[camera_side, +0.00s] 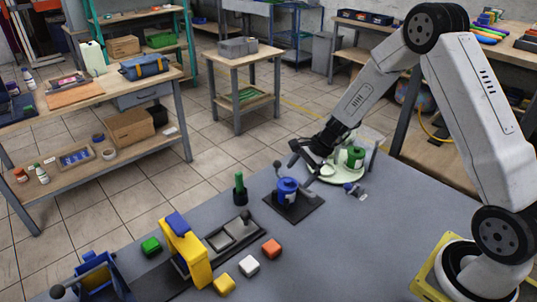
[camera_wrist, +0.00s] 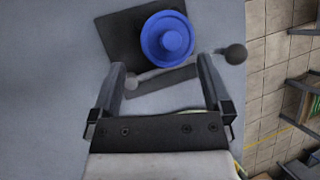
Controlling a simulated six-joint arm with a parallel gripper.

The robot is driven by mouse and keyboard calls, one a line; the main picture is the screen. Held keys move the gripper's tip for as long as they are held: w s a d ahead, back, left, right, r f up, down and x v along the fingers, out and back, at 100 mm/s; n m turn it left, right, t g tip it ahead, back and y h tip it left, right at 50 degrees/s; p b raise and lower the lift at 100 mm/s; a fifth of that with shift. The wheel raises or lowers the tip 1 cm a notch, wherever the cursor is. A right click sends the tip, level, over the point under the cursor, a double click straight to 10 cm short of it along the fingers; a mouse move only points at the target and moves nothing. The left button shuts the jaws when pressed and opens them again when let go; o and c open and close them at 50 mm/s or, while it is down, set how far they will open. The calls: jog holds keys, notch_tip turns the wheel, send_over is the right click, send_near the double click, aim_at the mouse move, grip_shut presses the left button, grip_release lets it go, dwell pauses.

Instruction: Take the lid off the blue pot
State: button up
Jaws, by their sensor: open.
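The blue pot (camera_side: 288,192) stands upright on a dark square plate (camera_side: 308,211) on the grey table. Its round blue lid (camera_wrist: 166,38) with a central knob is seen from above in the wrist view and appears to sit on the pot. My gripper (camera_side: 301,160) is above and beside the pot, on its far right side in the side view. In the wrist view its two fingers (camera_wrist: 162,65) are spread wide with nothing between them. The lid lies just beyond the fingertips, roughly centred between them.
A dark ball-ended handle (camera_wrist: 236,54) sticks up close to the right finger. A green pot (camera_side: 355,157) stands on a pale round plate behind.

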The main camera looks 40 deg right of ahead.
aim_at(289, 186)
jog(key=shift+x, duration=1.85)
jog(key=shift+r, duration=0.1)
jog(key=c, duration=1.2)
